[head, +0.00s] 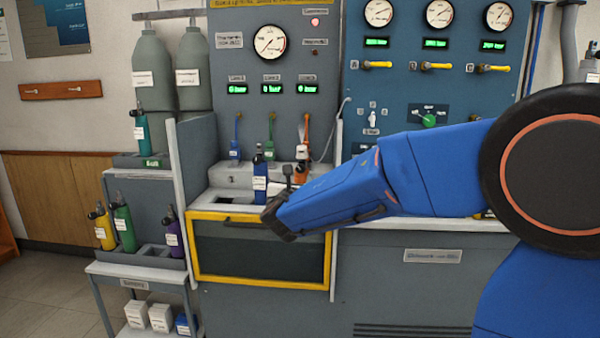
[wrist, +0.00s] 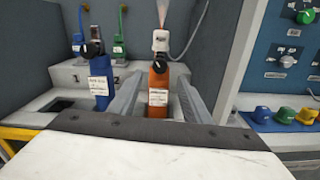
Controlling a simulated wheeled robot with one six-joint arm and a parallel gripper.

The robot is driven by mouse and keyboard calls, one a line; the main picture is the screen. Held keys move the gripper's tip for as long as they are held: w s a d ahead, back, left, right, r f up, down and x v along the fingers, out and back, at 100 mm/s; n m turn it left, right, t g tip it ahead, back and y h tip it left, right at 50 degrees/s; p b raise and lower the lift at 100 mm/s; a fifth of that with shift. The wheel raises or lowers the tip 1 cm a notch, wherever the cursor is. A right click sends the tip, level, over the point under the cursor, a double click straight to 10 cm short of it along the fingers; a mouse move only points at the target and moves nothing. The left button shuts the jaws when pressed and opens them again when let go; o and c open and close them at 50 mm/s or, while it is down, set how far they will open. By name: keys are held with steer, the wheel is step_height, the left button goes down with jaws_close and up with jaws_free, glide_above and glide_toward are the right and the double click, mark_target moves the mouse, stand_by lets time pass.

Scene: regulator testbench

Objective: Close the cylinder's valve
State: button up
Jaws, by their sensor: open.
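An orange cylinder (wrist: 158,98) with a black valve knob (wrist: 159,66) stands upright in the bench bay, a white connector and orange hose at its top. It also shows in the head view (head: 300,174), partly hidden by my gripper. A blue cylinder (wrist: 101,88) with a black knob stands to its left, and in the head view (head: 260,172). My gripper (wrist: 160,88) is open; its two fingers appear on either side of the orange cylinder in the wrist view, with no clear contact. In the head view my gripper (head: 281,200) is in front of the bay.
A yellow-framed door (head: 260,282) lies below the bay. Grey side walls (head: 197,160) bound it at left. A shelf cart (head: 135,272) at left holds several cylinders. Blue, yellow and green knobs (wrist: 285,115) sit to the right in the wrist view.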

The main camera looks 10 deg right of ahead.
mark_target(300, 170)
steer(key=x, duration=0.8)
steer(key=c, duration=1.1)
